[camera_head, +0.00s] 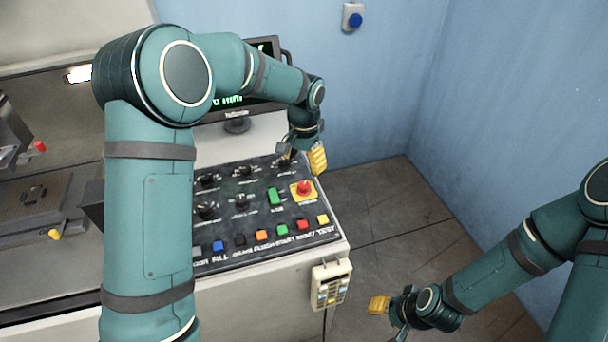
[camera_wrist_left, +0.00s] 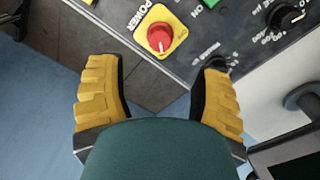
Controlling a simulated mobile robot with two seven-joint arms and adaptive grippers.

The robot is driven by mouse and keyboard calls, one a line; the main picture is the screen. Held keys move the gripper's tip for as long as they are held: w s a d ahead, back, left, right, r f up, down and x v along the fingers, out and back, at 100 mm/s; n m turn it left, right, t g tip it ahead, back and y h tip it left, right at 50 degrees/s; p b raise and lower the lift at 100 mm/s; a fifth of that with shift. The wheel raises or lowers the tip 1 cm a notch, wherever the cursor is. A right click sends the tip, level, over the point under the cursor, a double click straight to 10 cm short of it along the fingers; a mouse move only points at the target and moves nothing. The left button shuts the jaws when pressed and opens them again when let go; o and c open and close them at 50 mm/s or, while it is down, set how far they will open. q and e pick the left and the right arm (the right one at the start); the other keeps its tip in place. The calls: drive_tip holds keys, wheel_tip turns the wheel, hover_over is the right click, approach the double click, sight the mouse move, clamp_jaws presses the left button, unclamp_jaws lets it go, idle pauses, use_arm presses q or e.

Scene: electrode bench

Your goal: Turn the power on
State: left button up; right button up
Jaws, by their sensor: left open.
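The power switch (camera_head: 304,188) is a red rotary knob on a yellow square plate, at the far right part of the black control panel (camera_head: 262,222). In the left wrist view the knob (camera_wrist_left: 160,38) shows a small white mark, with the word POWER beside its plate. My left gripper (camera_head: 303,157) is open and empty, just beyond the knob and apart from it. In the left wrist view its yellow fingers (camera_wrist_left: 158,70) are spread wide, with the knob ahead of the gap. My right gripper (camera_head: 379,305) is low at the right, far from the panel; its jaws are unclear.
A row of coloured buttons (camera_head: 282,230) runs along the panel's front, with black dials (camera_head: 241,203) and a green switch (camera_head: 274,196) behind. A monitor (camera_head: 262,92) stands at the back. A keypad pendant (camera_head: 330,284) hangs on the bench front. Open floor (camera_head: 385,210) lies right.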

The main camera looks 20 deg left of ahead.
use_arm(q)
drive_tip(key=shift+r, duration=1.65)
